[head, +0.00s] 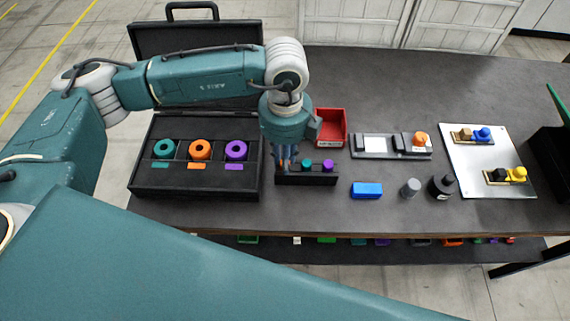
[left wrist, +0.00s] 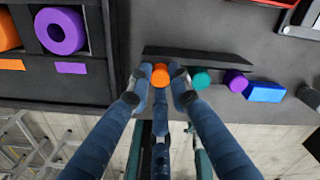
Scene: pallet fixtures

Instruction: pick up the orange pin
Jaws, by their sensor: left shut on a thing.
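The orange pin (left wrist: 160,73) shows in the left wrist view between the fingertips of my left gripper (left wrist: 160,82). The gripper is shut on it, with a finger on each side. In the head view the left gripper (head: 286,163) points down at the left end of a black rack (head: 312,181) and hides the pin. A teal pin (head: 307,163) and a purple pin (head: 327,165) stand in the rack to the right. I cannot tell whether the orange pin is clear of the rack. My right gripper is not in view.
An open black case (head: 195,191) with teal, orange and purple rings lies to the left. A red bin (head: 331,124) stands behind the rack. A blue block (head: 366,190), a grey cylinder (head: 410,187) and a black bottle (head: 441,187) stand to the right.

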